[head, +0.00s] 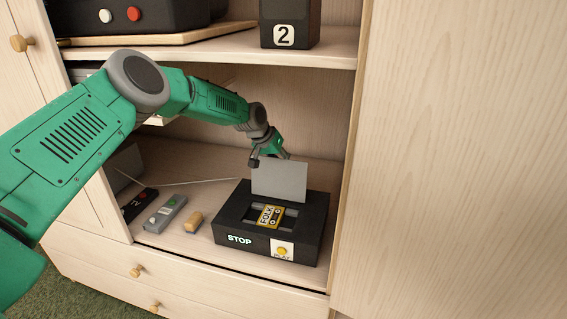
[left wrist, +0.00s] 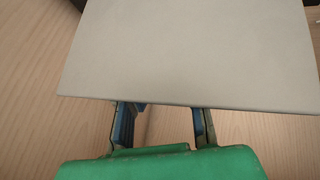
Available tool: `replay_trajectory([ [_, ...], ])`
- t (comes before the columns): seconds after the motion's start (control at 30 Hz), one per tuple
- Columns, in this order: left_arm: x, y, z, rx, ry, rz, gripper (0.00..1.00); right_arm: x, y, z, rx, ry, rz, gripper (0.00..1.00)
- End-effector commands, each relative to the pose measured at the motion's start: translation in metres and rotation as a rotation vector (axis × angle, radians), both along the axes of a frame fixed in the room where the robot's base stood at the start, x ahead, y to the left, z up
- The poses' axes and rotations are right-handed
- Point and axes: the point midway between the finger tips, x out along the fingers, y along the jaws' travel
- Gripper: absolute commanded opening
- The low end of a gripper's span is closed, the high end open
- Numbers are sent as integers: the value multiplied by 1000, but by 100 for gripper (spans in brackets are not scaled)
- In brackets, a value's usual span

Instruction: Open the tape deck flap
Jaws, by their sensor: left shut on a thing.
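The black tape deck (head: 229,220) sits on the lower shelf of the cabinet. Its grey flap (head: 279,181) stands up, raised off the deck's top. A yellow cassette marked FOLK (head: 269,216) lies in the uncovered well. My left gripper (head: 268,156) is at the flap's upper edge, shut on it. In the left wrist view the flap (left wrist: 195,50) fills the upper middle and hides the fingertips; the two fingers show below its edge, one to each side. My right gripper is in neither view.
Left of the deck lie a wooden block (head: 193,221), a grey remote (head: 166,214) and a dark remote (head: 139,204). A thin rod (head: 190,183) lies behind them. The upper shelf (head: 310,52) is above my arm, and the cabinet's side is close on the right.

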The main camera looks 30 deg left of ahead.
Motion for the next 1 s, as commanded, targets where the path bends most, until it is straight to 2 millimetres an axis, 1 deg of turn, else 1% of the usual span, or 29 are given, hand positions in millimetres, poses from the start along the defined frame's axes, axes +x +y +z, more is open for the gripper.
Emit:
replay_trajectory([
  [0.03, 3, 7, 4, 6, -13, 9, 0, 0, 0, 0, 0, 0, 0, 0],
  [0.27, 3, 8, 4, 7, -12, 9, 0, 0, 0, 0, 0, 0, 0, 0],
  [0.3, 3, 8, 4, 7, -12, 9, 21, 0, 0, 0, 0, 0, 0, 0],
  [0.33, 2, 8, 4, 6, -12, 10, 31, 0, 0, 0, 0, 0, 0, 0],
  [0.37, 2, 7, 4, 6, -12, 9, 39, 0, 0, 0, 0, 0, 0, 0],
  [0.63, 1, 3, 1, 3, -4, 4, 39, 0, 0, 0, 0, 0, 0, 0],
  [0.77, -2, 0, 4, 2, -2, 3, 39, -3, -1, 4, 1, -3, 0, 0],
  [0.87, -9, -2, 9, 1, -1, 1, 39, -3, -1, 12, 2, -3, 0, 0],
  [1.0, -28, -7, 15, 0, 1, -1, 39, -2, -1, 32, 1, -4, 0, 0],
])
